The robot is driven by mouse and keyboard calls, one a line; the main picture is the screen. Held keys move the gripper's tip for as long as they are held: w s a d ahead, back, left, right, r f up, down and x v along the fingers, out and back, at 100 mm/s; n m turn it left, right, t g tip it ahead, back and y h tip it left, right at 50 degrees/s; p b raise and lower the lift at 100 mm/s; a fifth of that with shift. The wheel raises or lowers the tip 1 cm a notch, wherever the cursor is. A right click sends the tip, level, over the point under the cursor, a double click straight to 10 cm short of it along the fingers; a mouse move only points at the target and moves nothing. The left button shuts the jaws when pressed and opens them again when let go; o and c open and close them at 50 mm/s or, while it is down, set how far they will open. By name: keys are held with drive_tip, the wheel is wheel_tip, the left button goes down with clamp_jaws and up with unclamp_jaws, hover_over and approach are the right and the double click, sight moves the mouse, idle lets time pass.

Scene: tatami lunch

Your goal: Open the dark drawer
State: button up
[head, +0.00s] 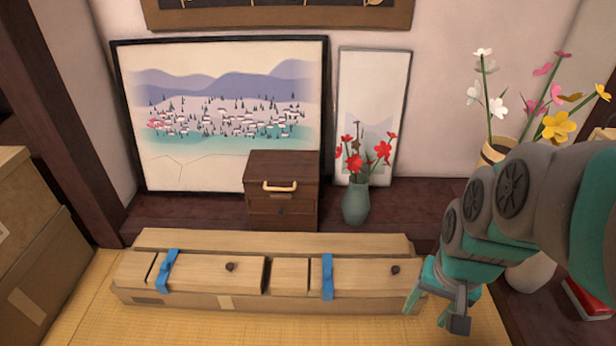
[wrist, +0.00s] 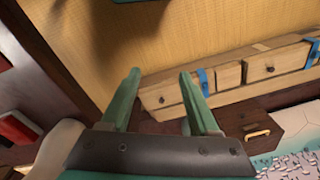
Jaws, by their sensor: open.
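The dark drawer (head: 283,205) is the front of a small dark brown cabinet standing on the dark ledge against the back wall. It has a pale yellow bar handle (head: 280,187) and looks shut. My gripper (head: 428,306) is open and empty, low at the right end of the long wooden box, well right of and nearer than the drawer. Its two teal fingers (wrist: 160,76) stand apart in the wrist view.
A long light wooden box (head: 210,240) with knobs and blue straps lies on the tatami before the cabinet. A teal vase (head: 356,202) of red flowers stands right of the cabinet. A framed landscape (head: 210,85) leans behind. Cardboard boxes (head: 35,270) stand at left.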

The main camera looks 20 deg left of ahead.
drive_tip(key=w+a+f+m+t+y+b, duration=0.1)
drive_tip(key=w+a+f+m+t+b, duration=0.15)
drive_tip(key=w+a+f, duration=0.7)
drive_tip(key=w+a+f+m+t+b, duration=0.3)
drive_tip(key=w+a, duration=0.4)
drive_tip(key=w, duration=0.8)
drive_tip(key=w+a+f+m+t+y+b, duration=0.1)
drive_tip(key=w+a+f+m+t, duration=0.2)
drive_tip(key=w+a+f+t, duration=0.65)
drive_tip(key=m+g+b, duration=0.1)
drive_tip(key=m+b, duration=0.1)
drive_tip(key=m, duration=0.1)
approach(281, 215)
drive_tip(key=w+d+r, duration=0.2)
drive_tip(key=w+d, duration=0.2)
drive_tip(key=d, duration=0.2)
drive_tip(key=s+a+f+t, duration=0.1)
drive_tip(key=s+a+f+m+t+y+b, duration=0.1)
drive_tip(key=a+f, duration=0.1)
drive_tip(key=s+a+f+m+t, duration=0.1)
drive_tip(key=a, duration=0.1)
drive_tip(key=shift+a+f, duration=0.15)
drive_tip(key=shift+a, duration=0.1)
drive_tip(key=shift+b+x, duration=0.75)
drive_tip(key=shift+x, duration=3.1)
drive_tip(key=shift+a, duration=0.1)
drive_tip(key=shift+y, duration=0.4)
clamp_jaws()
drive_tip(key=shift+s, duration=0.1)
